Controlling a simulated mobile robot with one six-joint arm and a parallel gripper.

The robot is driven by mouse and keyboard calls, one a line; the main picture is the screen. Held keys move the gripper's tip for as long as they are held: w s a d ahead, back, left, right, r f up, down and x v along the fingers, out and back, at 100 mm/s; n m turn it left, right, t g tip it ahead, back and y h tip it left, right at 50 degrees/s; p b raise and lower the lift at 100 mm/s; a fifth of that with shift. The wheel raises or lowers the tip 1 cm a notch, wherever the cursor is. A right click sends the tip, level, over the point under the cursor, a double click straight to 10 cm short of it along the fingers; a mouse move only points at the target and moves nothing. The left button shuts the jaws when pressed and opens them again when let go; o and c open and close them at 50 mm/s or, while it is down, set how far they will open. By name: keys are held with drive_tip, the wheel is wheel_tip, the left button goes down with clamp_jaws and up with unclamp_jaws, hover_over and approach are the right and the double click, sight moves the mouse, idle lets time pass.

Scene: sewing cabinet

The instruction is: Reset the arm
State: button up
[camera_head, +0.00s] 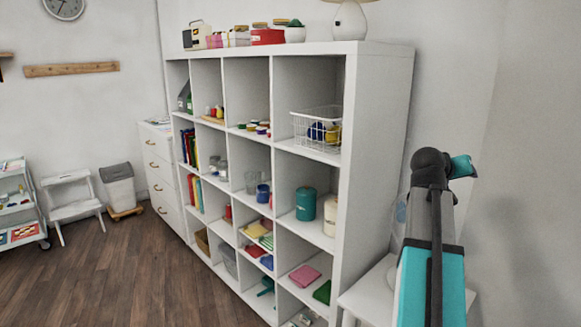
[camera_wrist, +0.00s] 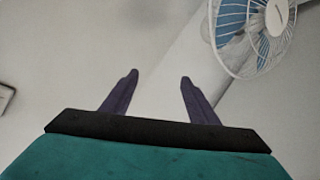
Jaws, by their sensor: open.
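My gripper (camera_wrist: 158,78) shows in the wrist view with its two dark fingers apart and nothing between them. Beyond the fingers is a plain pale surface. In the head view my arm rises at the right, in front of the wall and beside the shelf's right side. The gripper's fingers cannot be made out in the head view.
A white fan (camera_wrist: 256,32) is close by at the upper right of the wrist view. A tall white cube shelf (camera_head: 379,150) with cloths, jars and a wire basket (camera_head: 318,128) stands left of my arm. A white table (camera_head: 372,292) is beside my arm. The wooden floor (camera_head: 110,280) at left is clear.

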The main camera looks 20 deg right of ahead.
drive_tip(key=w+a+f+n+y, duration=0.1)
drive_tip(key=w+a+f+y, duration=0.1)
drive_tip(key=w+a+f, duration=0.35)
drive_tip(key=w+a+f+n+t+y, duration=0.1)
drive_tip(key=w+a+f+y, duration=0.15)
drive_tip(key=a+f, duration=0.6)
drive_tip(key=w+a+f+n+y, duration=0.1)
drive_tip(key=w+a+f, duration=0.35)
drive_tip(key=f, duration=0.65)
drive_tip(key=a+f+n+g+y, duration=0.25)
drive_tip(key=a+f+y, duration=0.25)
drive_tip(key=a+f, duration=1.75)
drive_tip(key=s+a+f+n+g+y, duration=0.1)
drive_tip(key=s+a+f, duration=0.4)
drive_tip(key=a+f, duration=0.3)
drive_tip(key=s+a+f+n+g+y, duration=0.2)
drive_tip(key=s+a+f, duration=0.35)
drive_tip(key=a, duration=0.45)
drive_tip(key=s+f+g+p, duration=0.2)
drive_tip(key=s+f, duration=0.3)
drive_tip(key=s, duration=0.7)
drive_tip(key=s+f+g+p, duration=0.3)
drive_tip(key=s+f, duration=0.3)
drive_tip(key=s, duration=0.7)
drive_tip(key=shift+d+f+p, duration=0.2)
drive_tip(key=shift+f+p, duration=0.05)
drive_tip(key=shift+p, duration=0.3)
drive_tip(key=shift+h, duration=0.25)
